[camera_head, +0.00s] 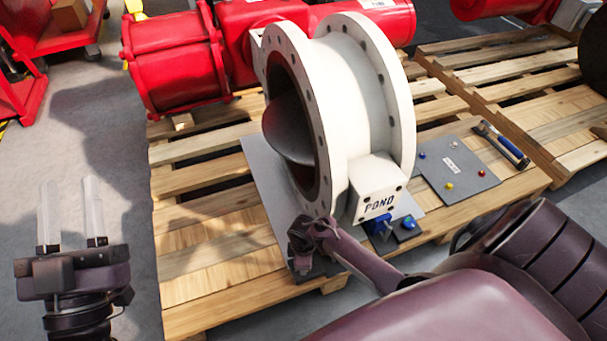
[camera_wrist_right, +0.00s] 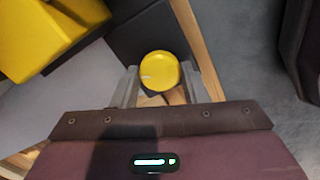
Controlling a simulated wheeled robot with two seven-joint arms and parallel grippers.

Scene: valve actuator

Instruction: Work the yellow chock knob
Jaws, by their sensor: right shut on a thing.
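The yellow knob (camera_wrist_right: 160,66) shows in the right wrist view as a round disc between the two fingers of my right gripper (camera_wrist_right: 160,84). The fingers are shut on its sides. In the head view, my right gripper (camera_head: 308,236) is at the front left corner of the valve's base plate, and the knob is hidden there. A large yellow block (camera_wrist_right: 50,30) is at the upper left of the right wrist view. My left gripper (camera_head: 72,215) is open and empty at the left, with its two clear fingers pointing up, well apart from the pallet.
The white flanged valve (camera_head: 360,95) stands on a wooden pallet (camera_head: 215,275). Blue knobs (camera_head: 380,225) sit near its front right. A grey panel (camera_head: 465,185) with coloured buttons and a blue-handled tool (camera_head: 505,145) lie to the right. Floor at left is clear.

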